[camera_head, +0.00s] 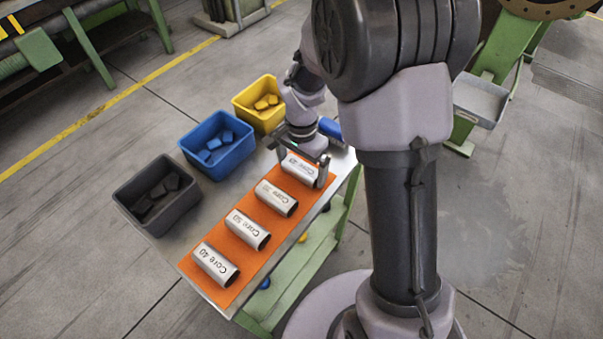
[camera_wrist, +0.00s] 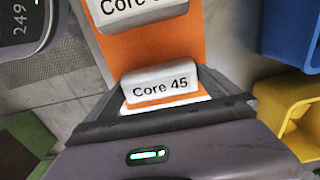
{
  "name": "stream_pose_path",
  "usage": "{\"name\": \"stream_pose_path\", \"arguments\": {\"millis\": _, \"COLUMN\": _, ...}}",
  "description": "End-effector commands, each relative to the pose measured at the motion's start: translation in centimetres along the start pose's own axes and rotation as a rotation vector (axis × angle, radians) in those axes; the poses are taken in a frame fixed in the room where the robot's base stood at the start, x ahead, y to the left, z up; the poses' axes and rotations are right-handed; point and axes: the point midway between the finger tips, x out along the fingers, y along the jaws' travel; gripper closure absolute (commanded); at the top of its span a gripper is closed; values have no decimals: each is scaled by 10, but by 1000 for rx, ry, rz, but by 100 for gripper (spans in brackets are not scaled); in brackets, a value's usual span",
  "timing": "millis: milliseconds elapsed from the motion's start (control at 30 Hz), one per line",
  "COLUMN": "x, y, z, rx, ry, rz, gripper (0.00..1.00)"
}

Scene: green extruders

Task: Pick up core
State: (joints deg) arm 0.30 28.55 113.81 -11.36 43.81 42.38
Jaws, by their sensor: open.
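Several silvery-white cylindrical cores lie in a row on an orange mat (camera_head: 190,263). The farthest one, Core 45 (camera_head: 298,165), is at my gripper (camera_head: 304,169); its label reads clearly in the wrist view (camera_wrist: 160,88). My gripper is open, with one finger at each end of Core 45. In the wrist view the gripper (camera_wrist: 180,100) spans the core; I cannot tell whether the fingers touch it. The nearest core (camera_head: 216,265) reads Core 40. Two more cores, a second (camera_head: 248,229) and a third (camera_head: 276,198), lie between, apart from each other.
The mat lies on a metal-topped cart (camera_head: 160,240) with a green lower shelf (camera_head: 300,262). Along its left side stand a black bin (camera_head: 143,183), a blue bin (camera_head: 190,148) and a yellow bin (camera_head: 243,101), each holding small pieces. A blue object (camera_head: 331,128) lies behind my gripper.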

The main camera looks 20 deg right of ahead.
Motion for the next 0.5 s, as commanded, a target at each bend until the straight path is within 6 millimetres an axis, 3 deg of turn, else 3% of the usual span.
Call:
{"name": "stream_pose_path", "arguments": {"millis": 100, "x": -2, "y": 0, "z": 0, "rx": 0, "ry": 1, "rz": -1, "gripper": 4}}
{"name": "stream_pose_path", "arguments": {"millis": 433, "x": -3, "y": 0, "z": 0, "rx": 0, "ry": 1, "rz": -1, "gripper": 69}}
{"name": "stream_pose_path", "arguments": {"millis": 500, "x": -3, "y": 0, "z": 0, "rx": 0, "ry": 1, "rz": -1, "gripper": 71}}
